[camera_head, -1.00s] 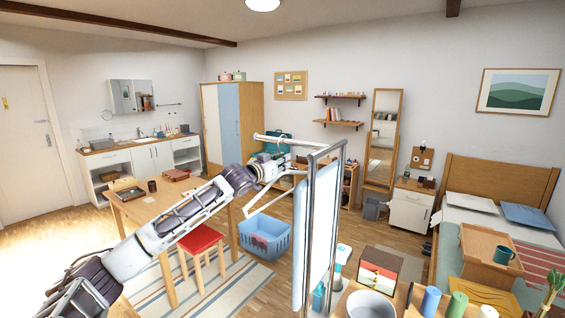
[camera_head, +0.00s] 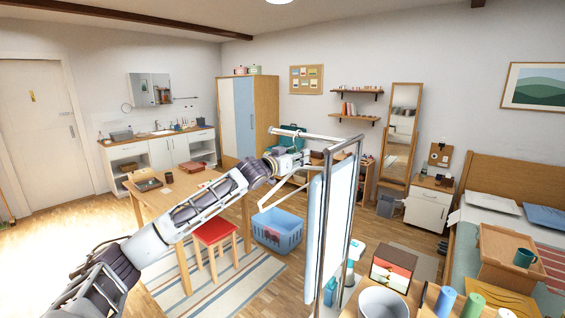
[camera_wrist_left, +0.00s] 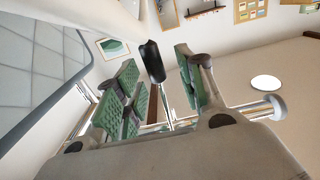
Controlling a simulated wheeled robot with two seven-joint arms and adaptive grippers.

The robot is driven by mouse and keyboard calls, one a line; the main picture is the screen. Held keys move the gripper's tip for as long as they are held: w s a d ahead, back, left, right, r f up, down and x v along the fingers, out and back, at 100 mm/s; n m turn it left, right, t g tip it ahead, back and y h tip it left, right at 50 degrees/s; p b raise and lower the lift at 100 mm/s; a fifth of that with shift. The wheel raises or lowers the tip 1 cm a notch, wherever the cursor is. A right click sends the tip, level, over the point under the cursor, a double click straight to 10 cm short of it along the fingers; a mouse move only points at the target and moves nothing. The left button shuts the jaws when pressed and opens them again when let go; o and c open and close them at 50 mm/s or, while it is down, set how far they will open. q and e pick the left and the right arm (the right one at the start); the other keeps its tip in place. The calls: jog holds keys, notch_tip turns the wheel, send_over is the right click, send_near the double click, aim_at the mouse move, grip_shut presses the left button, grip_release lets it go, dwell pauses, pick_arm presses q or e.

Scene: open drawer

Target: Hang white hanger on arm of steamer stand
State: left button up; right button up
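The steamer stand (camera_head: 354,200) is a metal frame at right of centre with a pale blue panel. Its white top arm (camera_head: 305,134) runs left and ends in a round knob. The arm's knobbed end also shows in the left wrist view (camera_wrist_left: 275,104). My left gripper (camera_head: 292,150) is just below this arm. In the wrist view its green-padded fingers (camera_wrist_left: 157,86) are apart. A dark-tipped thin piece (camera_wrist_left: 154,62) stands between them, seemingly clear of both pads; I cannot tell what it is. Thin white lines by the gripper look like the white hanger (camera_head: 290,190), mostly hidden. The right gripper is not visible.
A wooden table (camera_head: 200,190) with a red stool (camera_head: 212,232) lies behind my left arm. A blue basket (camera_head: 277,230) is on the floor.

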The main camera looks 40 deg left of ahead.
pick_arm(q)
jog(key=shift+s+a, duration=0.2)
jog(key=shift+s, duration=1.7)
jog(key=shift+s+a, duration=0.2)
jog(key=shift+s, duration=1.65)
jog(key=shift+s, duration=0.7)
jog(key=shift+s, duration=0.3)
jog(key=shift+s, duration=0.35)
jog(key=shift+s, duration=0.35)
jog(key=shift+s, duration=0.4)
jog(key=shift+m, duration=0.3)
